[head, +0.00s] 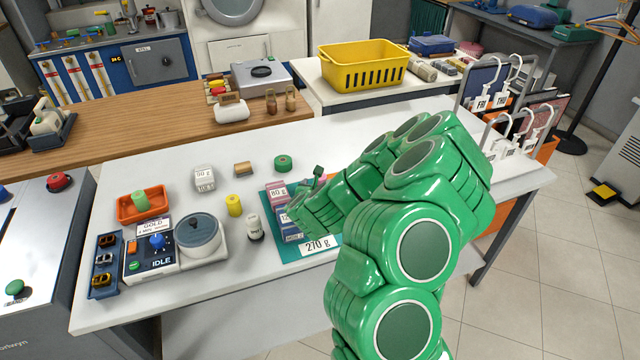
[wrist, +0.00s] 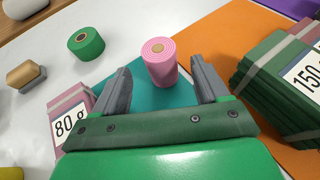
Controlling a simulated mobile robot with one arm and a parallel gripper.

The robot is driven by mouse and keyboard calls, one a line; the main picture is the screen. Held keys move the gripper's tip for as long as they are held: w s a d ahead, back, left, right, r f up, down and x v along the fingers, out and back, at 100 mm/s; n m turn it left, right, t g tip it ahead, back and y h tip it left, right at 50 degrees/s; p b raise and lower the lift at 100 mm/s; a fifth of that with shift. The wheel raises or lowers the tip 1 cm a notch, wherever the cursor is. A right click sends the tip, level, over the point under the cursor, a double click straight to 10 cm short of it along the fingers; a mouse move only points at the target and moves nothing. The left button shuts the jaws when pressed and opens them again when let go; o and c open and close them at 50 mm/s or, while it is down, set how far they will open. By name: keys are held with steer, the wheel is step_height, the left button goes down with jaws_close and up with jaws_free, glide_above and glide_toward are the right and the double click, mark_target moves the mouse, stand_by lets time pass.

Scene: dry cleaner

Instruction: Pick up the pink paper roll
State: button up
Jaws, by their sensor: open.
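The pink paper roll (wrist: 161,68) stands upright in the wrist view, at the edge of the teal mat (wrist: 152,97). It shows a tan core in its top. My gripper (wrist: 161,72) is open, with one grey finger to the left of the roll and one to the right. The roll is in the gap at the fingertips, slightly ahead of them, with no clear contact on either side. In the head view my green arm reaches over the white table and hides the roll.
A stack of pink packs labelled 80 g (wrist: 75,122) lies close left of my gripper, and dark green packs labelled 150 (wrist: 275,90) stand close right on an orange mat (wrist: 225,35).

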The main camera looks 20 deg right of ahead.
mark_target(319, 183)
steer(key=shift+x, duration=2.6)
steer(key=shift+r, duration=0.1)
steer(key=shift+c, duration=0.3)
steer(key=c, duration=1)
steer(key=shift+r, duration=0.1)
